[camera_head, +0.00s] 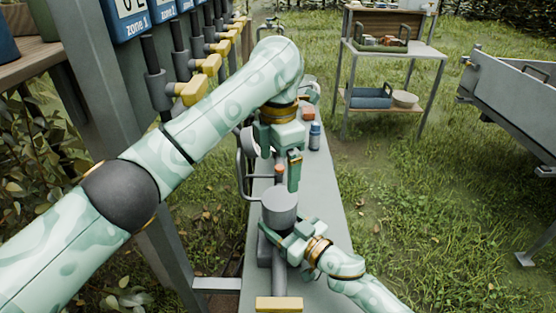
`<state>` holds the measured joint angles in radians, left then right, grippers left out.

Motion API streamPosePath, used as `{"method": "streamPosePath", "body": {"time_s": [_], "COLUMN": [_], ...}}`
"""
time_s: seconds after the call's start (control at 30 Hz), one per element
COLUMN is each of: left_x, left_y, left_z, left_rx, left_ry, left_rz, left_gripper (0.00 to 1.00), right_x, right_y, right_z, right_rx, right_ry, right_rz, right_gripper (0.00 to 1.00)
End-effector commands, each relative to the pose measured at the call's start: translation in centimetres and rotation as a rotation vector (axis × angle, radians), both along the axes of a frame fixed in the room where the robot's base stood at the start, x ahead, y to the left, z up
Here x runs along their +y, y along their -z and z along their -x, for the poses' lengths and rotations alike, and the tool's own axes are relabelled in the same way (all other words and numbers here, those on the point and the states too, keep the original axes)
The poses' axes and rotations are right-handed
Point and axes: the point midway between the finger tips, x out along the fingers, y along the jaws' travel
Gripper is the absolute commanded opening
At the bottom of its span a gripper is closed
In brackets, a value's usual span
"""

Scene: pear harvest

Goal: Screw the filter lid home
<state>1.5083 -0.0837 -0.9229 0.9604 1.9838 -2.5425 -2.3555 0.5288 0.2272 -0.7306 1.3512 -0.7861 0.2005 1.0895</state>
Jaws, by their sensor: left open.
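A grey cylinder (279,207), which looks like the filter with its lid, stands upright on the narrow grey bench. I cannot tell a seam between lid and body. My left gripper (280,160) is open, pointing down just behind and above the cylinder. An orange knob-like part (280,170) shows below its fingers; I cannot tell if they touch it. My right gripper (287,240) is at the near side of the cylinder, low down, against or around it. Its fingertips are partly hidden, so its grip is unclear.
The grey bench (322,218) carries a blue bottle (315,136) and a curved grey pipe (242,172) beside the cylinder. Yellow-handled valves (192,90) line the left. A shelf rack (400,47) and a grey trough (515,95) stand on grass at right.

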Motion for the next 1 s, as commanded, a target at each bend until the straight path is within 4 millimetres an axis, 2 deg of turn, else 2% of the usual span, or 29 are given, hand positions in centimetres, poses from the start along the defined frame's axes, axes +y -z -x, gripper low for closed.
{"method": "streamPosePath", "body": {"time_s": [0.3,0.33,0.4,0.43,0.77,0.87,1.0], "left_x": [0.0,0.0,0.0,0.0,0.0,0.0,0.0], "left_y": [-0.3,-0.3,-0.3,-0.3,-0.5,-1.2,-2.7], "left_z": [0.0,0.0,0.0,0.0,0.0,0.1,0.3], "left_rx": [0.000,0.000,0.000,0.000,-0.001,-0.006,-0.015], "left_ry": [-0.001,-0.001,-0.001,-0.001,-0.001,-0.001,-0.001], "left_rz": [0.000,0.000,0.000,0.000,0.000,0.000,0.000], "left_gripper": [0.97,0.97,0.97,0.97,0.97,0.97,0.97], "right_x": [-0.1,-0.1,-0.1,-0.1,-0.3,-1.0,-3.0], "right_y": [0.0,0.0,0.0,0.0,0.0,-0.2,-0.3], "right_z": [0.0,0.0,0.0,0.0,0.2,0.9,2.9], "right_rx": [0.001,0.001,0.001,0.001,0.001,0.001,0.001], "right_ry": [0.001,0.001,0.001,0.001,0.001,0.001,0.002], "right_rz": [-0.001,-0.001,-0.001,-0.001,-0.001,-0.001,0.001], "right_gripper": [0.00,0.66,0.85,0.88,0.88,0.88,0.88]}}
